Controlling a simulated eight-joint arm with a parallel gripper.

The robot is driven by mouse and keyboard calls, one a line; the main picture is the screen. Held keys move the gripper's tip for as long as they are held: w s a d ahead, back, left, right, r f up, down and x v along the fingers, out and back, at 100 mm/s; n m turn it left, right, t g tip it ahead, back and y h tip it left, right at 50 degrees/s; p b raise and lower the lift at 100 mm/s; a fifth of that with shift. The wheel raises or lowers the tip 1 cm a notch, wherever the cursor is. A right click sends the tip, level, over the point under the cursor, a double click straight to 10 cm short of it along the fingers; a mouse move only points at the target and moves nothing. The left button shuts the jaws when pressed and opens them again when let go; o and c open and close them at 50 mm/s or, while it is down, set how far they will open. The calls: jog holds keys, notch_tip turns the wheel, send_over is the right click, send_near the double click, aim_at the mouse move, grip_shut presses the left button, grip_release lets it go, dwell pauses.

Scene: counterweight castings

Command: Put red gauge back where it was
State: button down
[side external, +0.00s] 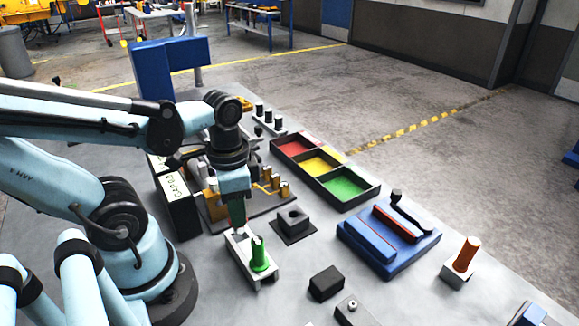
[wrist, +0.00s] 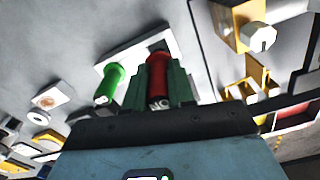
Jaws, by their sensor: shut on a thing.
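My gripper (side external: 238,226) is shut on the red gauge (wrist: 157,68), which shows between the green jaws in the wrist view. In the side view the jaws hide the red gauge. The jaws point down over the back end of a white holder (side external: 239,246). The holder also shows in the wrist view (wrist: 118,53). A green gauge (side external: 259,254) stands upright at the holder's front end, close beside the red gauge in the wrist view (wrist: 108,86). I cannot tell whether the red gauge's lower end is inside the holder or just above it.
A dark block with a raised top (side external: 293,221) stands right of the holder. Beyond it is a tray with red, yellow and green compartments (side external: 325,173). A blue fixture (side external: 388,240) and an orange gauge on a white block (side external: 466,254) are further right. Black boxes (side external: 178,205) stand left.

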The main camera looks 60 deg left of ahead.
jog(key=shift+f, duration=1.8)
jog(key=shift+f, duration=0.2)
jog(key=c, duration=1)
grip_release()
jog(key=shift+o, duration=0.2)
jog(key=shift+r, duration=0.15)
jog(key=shift+r, duration=5.9)
jog(key=w+d+f+n+t, duration=0.2)
jog(key=w+n+t, duration=0.1)
jog(key=w+t, duration=0.4)
jog(key=shift+w, duration=1.7)
jog(key=shift+f, duration=0.1)
